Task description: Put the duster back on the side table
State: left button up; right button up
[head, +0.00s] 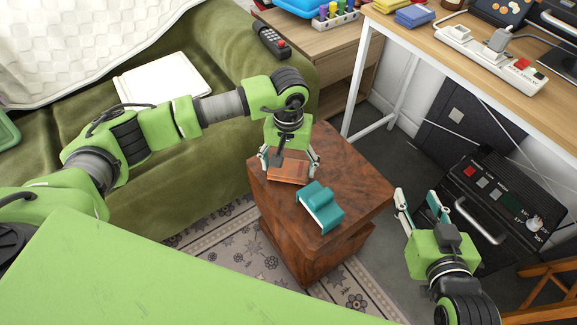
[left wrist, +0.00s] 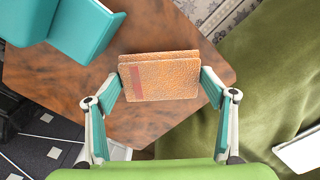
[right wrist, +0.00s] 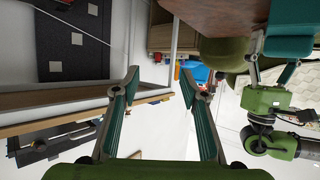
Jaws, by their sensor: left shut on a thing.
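The side table (head: 349,188) is a dark reddish-brown wooden block beside the sofa. My left gripper (head: 289,165) is shut on a flat brown leather-like thing (head: 287,173) over the table's back left part; I cannot tell for sure that it is the duster. In the left wrist view this brown thing (left wrist: 160,78) shows two layers and sits between the fingertips (left wrist: 166,83). Whether it touches the tabletop is unclear. A teal thing with a pale side (head: 320,206) lies on the table just right of it. My right gripper (head: 419,203) is open and empty, right of the table.
A desk (head: 470,68) with a power strip (head: 490,60) stands at the back right. A black case (head: 495,205) is right of the table.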

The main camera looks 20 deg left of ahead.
jog(key=shift+r, duration=0.15)
pick_arm(q)
jog(key=shift+f, duration=0.1)
pick_arm(e)
jog(key=shift+w, duration=0.1)
pick_arm(q)
jog(key=shift+f, duration=0.1)
jog(key=o, duration=1.1)
jog(key=shift+o, duration=0.2)
pick_arm(e)
jog(key=shift+w+a+r+t, duration=0.2)
jog(key=shift+w+r+t, duration=0.1)
jog(key=shift+r, duration=0.35)
